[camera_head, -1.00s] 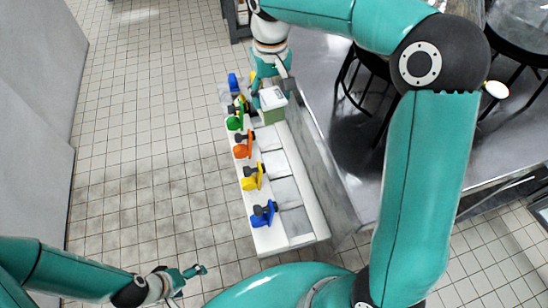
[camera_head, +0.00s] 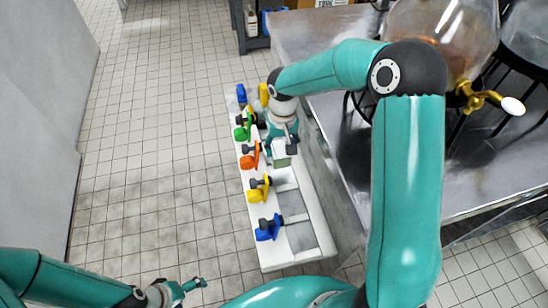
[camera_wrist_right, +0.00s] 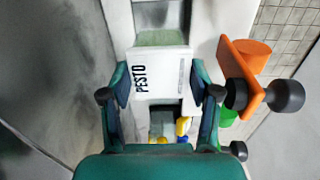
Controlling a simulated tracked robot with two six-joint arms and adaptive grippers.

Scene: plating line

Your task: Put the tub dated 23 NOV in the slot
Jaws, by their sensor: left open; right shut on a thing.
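My right gripper (camera_head: 283,147) is shut on a tub (camera_head: 282,161) with a white top and a green body. In the right wrist view the tub (camera_wrist_right: 162,72) sits between the fingers (camera_wrist_right: 160,88), and its white label reads PESTO; I cannot read a date. The rack has a row of recessed slots; two grey empty-looking ones (camera_head: 302,236) show at the near end. My left gripper (camera_head: 190,287) is open and empty, over the floor.
Coloured knobbed pieces line the rack's left edge: blue (camera_head: 268,229), yellow (camera_head: 258,190), orange (camera_head: 249,159), green (camera_head: 241,132). The orange piece (camera_wrist_right: 250,70) is close to the right finger in the wrist view. A steel table (camera_head: 345,150) stands right of the rack. Tiled floor lies left.

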